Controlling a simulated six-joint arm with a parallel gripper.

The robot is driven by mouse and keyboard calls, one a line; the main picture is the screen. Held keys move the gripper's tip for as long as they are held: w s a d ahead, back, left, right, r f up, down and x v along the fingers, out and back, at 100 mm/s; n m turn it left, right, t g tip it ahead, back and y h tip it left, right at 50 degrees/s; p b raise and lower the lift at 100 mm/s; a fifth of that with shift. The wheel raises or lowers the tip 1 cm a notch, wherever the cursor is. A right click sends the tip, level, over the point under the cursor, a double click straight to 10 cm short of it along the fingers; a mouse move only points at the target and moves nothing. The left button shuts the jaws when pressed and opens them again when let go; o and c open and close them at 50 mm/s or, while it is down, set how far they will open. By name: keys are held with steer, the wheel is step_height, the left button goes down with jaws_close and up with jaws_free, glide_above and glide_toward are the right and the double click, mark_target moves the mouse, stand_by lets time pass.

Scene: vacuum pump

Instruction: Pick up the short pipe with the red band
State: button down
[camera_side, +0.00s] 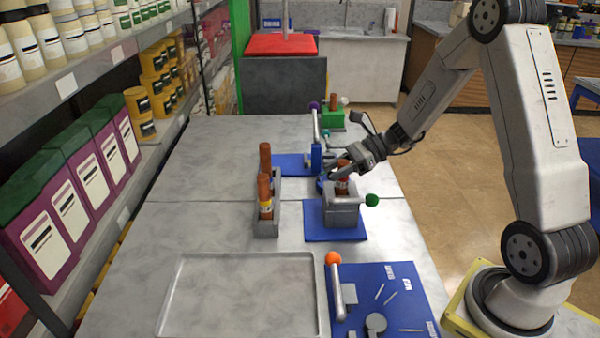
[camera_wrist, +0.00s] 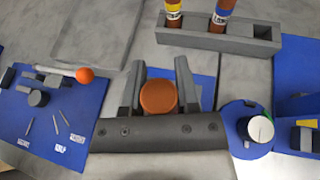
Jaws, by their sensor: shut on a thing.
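The short pipe with the red band (camera_side: 342,184) is brown and stands upright in or just above the grey block of a vise (camera_side: 342,216) with a green-knobbed handle. Its lower end is hidden by the block. My gripper (camera_side: 343,173) reaches it from the right and is shut on its upper part. In the wrist view, the pipe's round brown top (camera_wrist: 158,97) shows between the two fingers of my gripper (camera_wrist: 159,90).
A grey rack (camera_side: 267,228) left of the vise holds upright brown pipes, one with a yellow band. A blue mat (camera_side: 385,300) with an orange-knobbed lever and small tools lies in front. An empty tray (camera_side: 240,300) lies at front left. More blue and green fixtures stand behind.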

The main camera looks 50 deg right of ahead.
step_height(320, 180, up, 10)
steer(key=shift+f, duration=0.25)
stand_by(0.4)
steer(key=shift+a, duration=0.15)
stand_by(0.3)
